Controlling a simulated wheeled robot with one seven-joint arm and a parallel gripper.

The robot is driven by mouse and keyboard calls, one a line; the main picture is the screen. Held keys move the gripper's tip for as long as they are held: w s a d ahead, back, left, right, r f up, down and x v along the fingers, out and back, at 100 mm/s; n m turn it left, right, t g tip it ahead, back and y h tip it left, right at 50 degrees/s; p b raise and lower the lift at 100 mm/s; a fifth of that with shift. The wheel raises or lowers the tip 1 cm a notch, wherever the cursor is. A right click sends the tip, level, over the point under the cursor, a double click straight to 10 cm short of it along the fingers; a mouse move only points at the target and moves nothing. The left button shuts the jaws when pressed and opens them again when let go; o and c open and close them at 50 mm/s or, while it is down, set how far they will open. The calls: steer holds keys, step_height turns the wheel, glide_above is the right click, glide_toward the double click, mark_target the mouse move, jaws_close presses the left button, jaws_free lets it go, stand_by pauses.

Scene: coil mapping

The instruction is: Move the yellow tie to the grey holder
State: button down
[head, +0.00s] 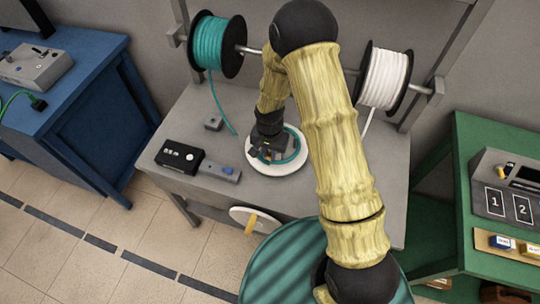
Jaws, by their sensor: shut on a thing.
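My gripper (268,148) is low over the white round plate (268,168), at the inner side of a teal coil (292,150) lying on that plate. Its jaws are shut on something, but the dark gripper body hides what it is. I cannot make out a yellow tie in this view; it may be hidden at the gripper. A small grey block (214,124) stands on the bench left of the plate. I cannot tell whether this is the grey holder.
The grey bench (200,108) also bears a black box (180,157) and a grey box with a blue button (219,173). A teal spool (208,42) and a white spool (388,76) hang behind.

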steer(key=shift+r+p, duration=0.4)
steer(key=shift+r, duration=0.3)
stand_by(0.3)
steer(key=shift+r+p, duration=1.2)
steer(key=shift+r, duration=0.6)
steer(key=w+d+f+n, duration=0.1)
steer(key=d+f+n, duration=0.1)
steer(key=d, duration=0.4)
steer(key=w+d+f+n, duration=0.1)
steer(key=d+f+n, duration=0.1)
steer(key=d, duration=0.5)
steer(key=shift+d+f, duration=0.3)
steer(key=shift+f, duration=0.45)
